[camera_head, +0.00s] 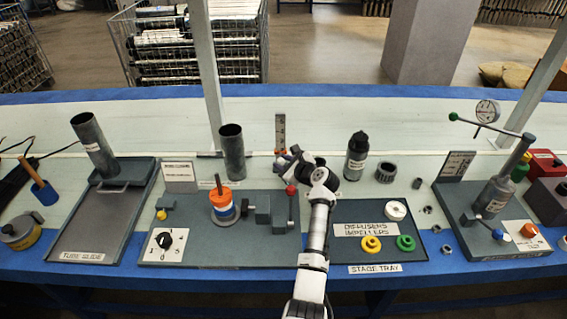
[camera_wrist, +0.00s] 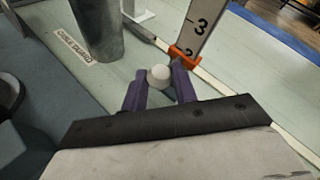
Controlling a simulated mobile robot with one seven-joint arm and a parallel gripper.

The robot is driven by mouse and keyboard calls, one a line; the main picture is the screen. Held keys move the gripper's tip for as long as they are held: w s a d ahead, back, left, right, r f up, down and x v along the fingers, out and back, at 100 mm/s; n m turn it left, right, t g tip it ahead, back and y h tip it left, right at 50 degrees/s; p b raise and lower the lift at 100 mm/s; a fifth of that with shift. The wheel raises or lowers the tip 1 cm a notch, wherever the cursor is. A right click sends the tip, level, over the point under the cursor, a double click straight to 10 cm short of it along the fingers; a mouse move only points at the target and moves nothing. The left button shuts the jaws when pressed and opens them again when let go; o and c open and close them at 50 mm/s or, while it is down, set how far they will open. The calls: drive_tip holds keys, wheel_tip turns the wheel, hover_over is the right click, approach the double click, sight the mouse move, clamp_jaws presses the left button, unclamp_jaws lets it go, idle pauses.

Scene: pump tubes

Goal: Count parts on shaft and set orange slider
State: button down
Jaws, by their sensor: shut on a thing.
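In the wrist view, the orange slider (camera_wrist: 186,56) sits around an upright grey scale (camera_wrist: 199,32), just below the mark 3; a partly covered 2 shows beside it. A white round knob (camera_wrist: 159,77) is in front of the slider. My gripper's purple fingers (camera_wrist: 161,88) are shut on this knob. The shaft (camera_head: 218,182) stands upright on the middle plate, with an orange part (camera_head: 222,196) above white and blue parts (camera_head: 225,213).
A grey tube (camera_head: 232,153) stands left of the scale and also shows in the wrist view (camera_wrist: 97,28). A numbered dial (camera_head: 164,241) is at the front left.

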drive_tip(key=r+p, duration=0.3)
drive_tip(key=r, duration=0.1)
drive_tip(key=shift+a+r, duration=0.15)
drive_tip(key=shift+a, duration=0.05)
drive_tip(key=c, duration=1.1)
unclamp_jaws()
drive_tip(key=shift+c, duration=0.2)
drive_tip(key=shift+s+d, duration=0.1)
drive_tip(key=b, duration=0.1)
approach(282, 164)
wheel_tip(282, 164, up, 6)
drive_tip(key=s+d, duration=0.2)
drive_tip(key=s, duration=0.1)
drive_tip(key=shift+w+d, duration=0.1)
drive_tip(key=shift+d, duration=0.05)
